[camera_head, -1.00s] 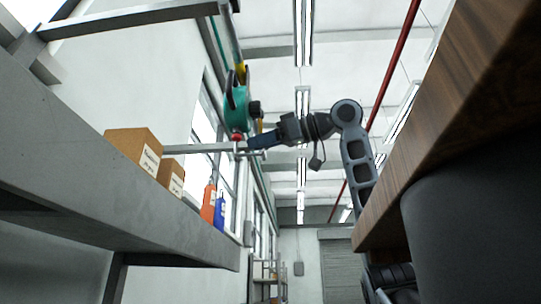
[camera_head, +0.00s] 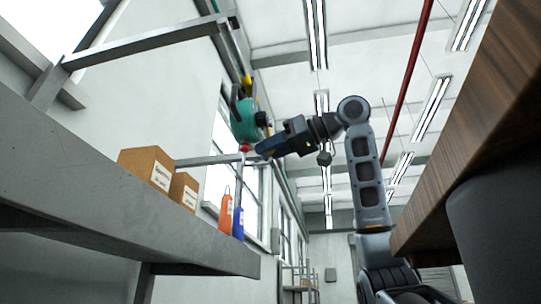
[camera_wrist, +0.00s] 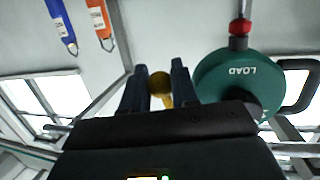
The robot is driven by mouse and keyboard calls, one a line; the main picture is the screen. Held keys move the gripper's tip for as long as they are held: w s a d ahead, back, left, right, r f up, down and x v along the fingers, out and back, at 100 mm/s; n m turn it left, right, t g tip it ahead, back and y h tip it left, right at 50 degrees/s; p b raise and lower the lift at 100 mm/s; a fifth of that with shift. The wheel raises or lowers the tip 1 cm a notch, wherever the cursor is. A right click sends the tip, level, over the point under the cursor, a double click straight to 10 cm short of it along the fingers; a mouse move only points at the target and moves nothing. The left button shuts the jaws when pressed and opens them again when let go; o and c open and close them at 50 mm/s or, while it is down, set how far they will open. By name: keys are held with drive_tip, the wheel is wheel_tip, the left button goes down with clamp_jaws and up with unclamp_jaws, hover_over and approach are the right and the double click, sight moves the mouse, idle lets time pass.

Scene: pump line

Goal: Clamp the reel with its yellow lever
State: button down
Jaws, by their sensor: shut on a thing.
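The reel is a teal round drum (camera_head: 243,119) hung high on the left in the head view. It shows in the wrist view, marked LOAD (camera_wrist: 238,82), with a black handle on its right. The yellow lever (camera_wrist: 160,84) shows its rounded end between the fingers in the wrist view, left of the drum. My gripper (camera_wrist: 158,86) is shut on this lever. In the head view my gripper (camera_head: 262,149) is just below and right of the drum, and its hold there is too small to make out.
A grey rail (camera_head: 150,40) runs above. A wooden tabletop edge (camera_head: 475,130) is at right. Open space lies between.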

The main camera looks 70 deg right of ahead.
drive_tip(key=c, duration=0.9)
unclamp_jaws()
drive_tip(key=shift+d, duration=0.1)
